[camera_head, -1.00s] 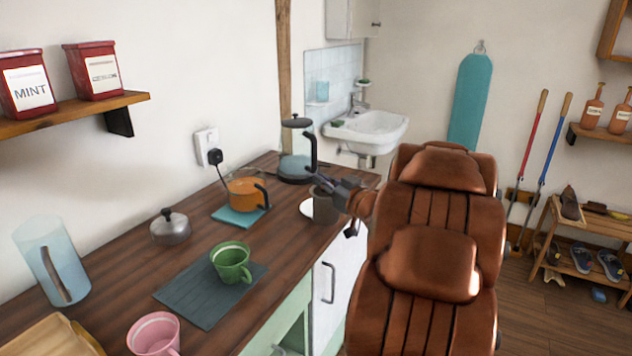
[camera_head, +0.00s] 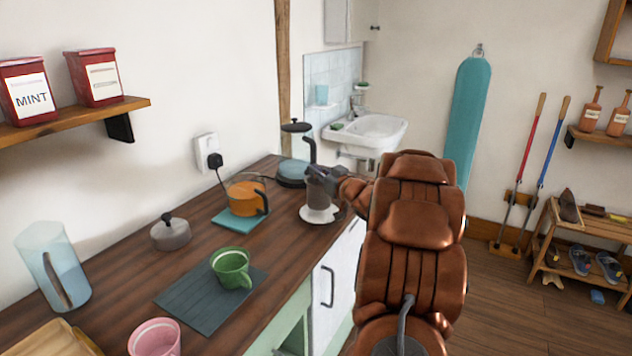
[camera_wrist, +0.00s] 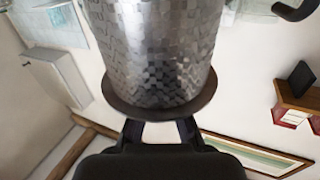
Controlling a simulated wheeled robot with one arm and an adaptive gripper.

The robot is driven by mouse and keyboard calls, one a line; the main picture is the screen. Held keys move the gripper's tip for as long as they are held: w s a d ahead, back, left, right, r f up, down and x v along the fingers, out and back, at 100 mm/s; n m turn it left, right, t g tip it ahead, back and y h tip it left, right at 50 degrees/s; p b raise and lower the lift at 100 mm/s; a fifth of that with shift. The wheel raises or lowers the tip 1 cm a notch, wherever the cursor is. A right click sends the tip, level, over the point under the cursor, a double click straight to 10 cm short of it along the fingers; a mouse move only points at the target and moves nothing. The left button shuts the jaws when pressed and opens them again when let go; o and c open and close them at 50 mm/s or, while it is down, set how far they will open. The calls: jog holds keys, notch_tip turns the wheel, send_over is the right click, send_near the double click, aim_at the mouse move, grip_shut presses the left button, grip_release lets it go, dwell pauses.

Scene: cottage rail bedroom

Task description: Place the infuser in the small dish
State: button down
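The infuser is a grey metal cylinder with a flared rim. In the wrist view the infuser (camera_wrist: 155,50) fills the upper middle, its rim at my fingers. In the head view the infuser (camera_head: 319,192) is upright over the small white dish (camera_head: 306,214) near the counter's right edge. I cannot tell whether its bottom touches the dish. My gripper (camera_head: 318,175) is shut on the infuser near its top; the fingers also show in the wrist view (camera_wrist: 160,130). The fingertips are partly hidden by the rim.
A glass kettle (camera_head: 293,172) stands behind the dish, and an orange pot (camera_head: 245,196) on a teal mat stands to its left. A sink (camera_head: 375,131) is beyond the counter.

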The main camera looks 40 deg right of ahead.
aim_at(312, 178)
jog(key=shift+f, duration=1.55)
jog(key=shift+f, duration=0.1)
jog(key=c, duration=1.3)
grip_release()
jog(key=shift+s, duration=0.1)
jog(key=s, duration=0.8)
jog(key=s+a, duration=0.1)
jog(key=s, duration=0.3)
jog(key=shift+a+b, duration=0.1)
jog(key=shift+b, duration=0.3)
jog(key=shift+w, duration=0.1)
